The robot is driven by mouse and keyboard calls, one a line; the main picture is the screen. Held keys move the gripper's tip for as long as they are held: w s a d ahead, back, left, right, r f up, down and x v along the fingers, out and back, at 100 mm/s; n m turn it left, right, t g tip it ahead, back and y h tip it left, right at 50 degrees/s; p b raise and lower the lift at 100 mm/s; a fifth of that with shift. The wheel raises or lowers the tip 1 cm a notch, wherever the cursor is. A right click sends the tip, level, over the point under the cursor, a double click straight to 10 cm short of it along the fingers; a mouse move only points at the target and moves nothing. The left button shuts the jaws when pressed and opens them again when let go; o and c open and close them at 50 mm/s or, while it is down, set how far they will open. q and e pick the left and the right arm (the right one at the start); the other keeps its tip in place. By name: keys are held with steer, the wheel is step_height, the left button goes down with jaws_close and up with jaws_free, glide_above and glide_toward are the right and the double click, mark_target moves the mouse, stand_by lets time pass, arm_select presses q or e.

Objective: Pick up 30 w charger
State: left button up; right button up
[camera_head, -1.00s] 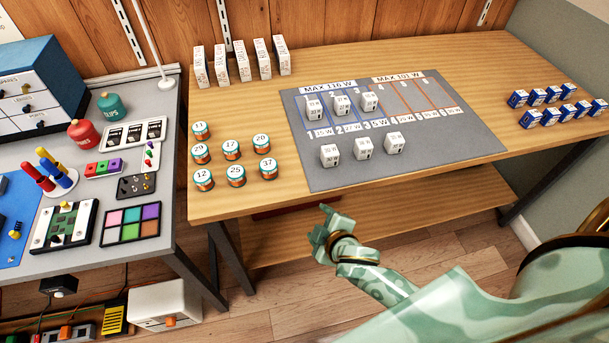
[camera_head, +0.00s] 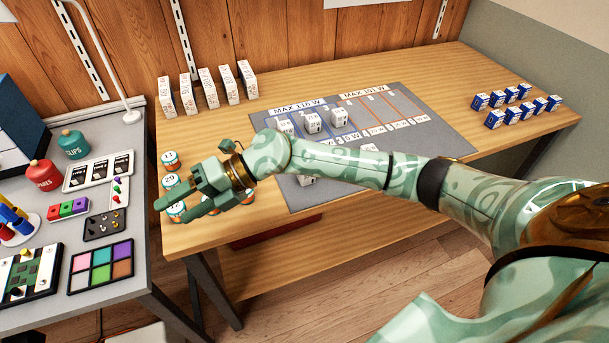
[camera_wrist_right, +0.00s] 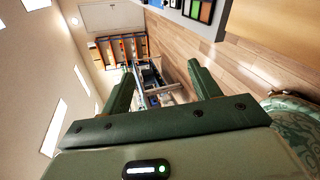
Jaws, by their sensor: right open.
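White cube chargers stand on the grey mat (camera_head: 437,124). Three of them, a left one (camera_head: 284,126), a middle one (camera_head: 312,122) and a right one (camera_head: 338,117), sit in the marked columns. The labels are too small to read surely, so I cannot tell which is the 30 W charger. My right gripper (camera_head: 170,209) is open and empty, above the table's left part, left of the mat. Its fingers also show in the right wrist view (camera_wrist_right: 162,85), with no charger between them.
Numbered round tins (camera_head: 170,159) stand under and around my right gripper, partly hidden. White boxes (camera_head: 207,88) line the back left, and blue-white boxes (camera_head: 495,118) stand at the right. A grey side bench (camera_head: 135,262) holds jars and trays. The wooden table's back middle is clear.

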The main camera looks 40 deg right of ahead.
steer(key=w+d+r+m+g+h+b, duration=0.15)
steer(key=d+h, duration=0.55)
steer(key=d, duration=0.8)
steer(key=w+d+r+m+g+h, duration=0.1)
steer(key=w+d+r+m+h, duration=0.15)
steer(key=d+h, duration=0.85)
steer(key=d+f+y+b, duration=0.1)
steer(key=f, duration=0.2)
steer(key=d+f+y+b, duration=0.1)
steer(key=d+f, duration=0.1)
steer(key=f, duration=0.2)
steer(key=d+f+n+y+b, duration=0.1)
steer(key=f, duration=0.2)
steer(key=shift+d+f+y+b, duration=0.2)
steer(key=shift+f+y+b, duration=0.15)
steer(key=shift+y+b, duration=0.05)
steer(key=f+b, duration=0.1)
steer(key=f, duration=0.1)
steer(key=f+b, duration=0.1)
steer(key=f, duration=0.1)
steer(key=a+f+b, duration=0.1)
steer(key=f, duration=0.1)
steer(key=shift+s, duration=0.25)
arm_select(q)
steer(key=s+f+g, duration=0.1)
steer(key=s+f, duration=0.2)
steer(key=f, duration=0.4)
steer(key=shift+s+f, duration=0.25)
arm_select(e)
steer(key=shift+r, duration=0.25)
